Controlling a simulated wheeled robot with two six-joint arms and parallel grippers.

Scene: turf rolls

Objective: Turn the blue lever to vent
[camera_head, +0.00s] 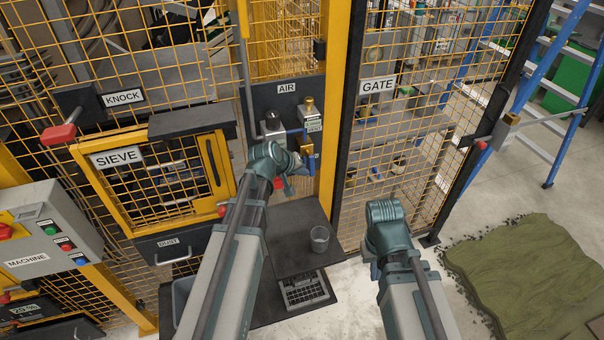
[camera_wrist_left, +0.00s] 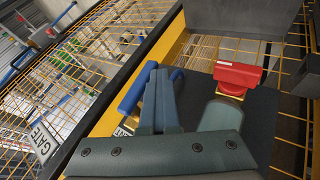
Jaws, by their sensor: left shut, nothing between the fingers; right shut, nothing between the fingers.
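The blue lever (camera_head: 311,164) hangs from a brass valve (camera_head: 306,147) on the dark AIR panel, below a small VENT label (camera_head: 314,126). In the left wrist view the blue lever (camera_wrist_left: 136,92) is a blue bar just left of my fingers. My left gripper (camera_head: 300,167) is shut and empty at the lever; its fingers (camera_wrist_left: 160,98) lie close along the bar. I cannot tell whether they touch it.
A red handle (camera_wrist_left: 238,78) is right of my left fingers. A yellow post and the GATE mesh (camera_head: 400,150) stand right of the panel. Turf (camera_head: 530,270) lies at right.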

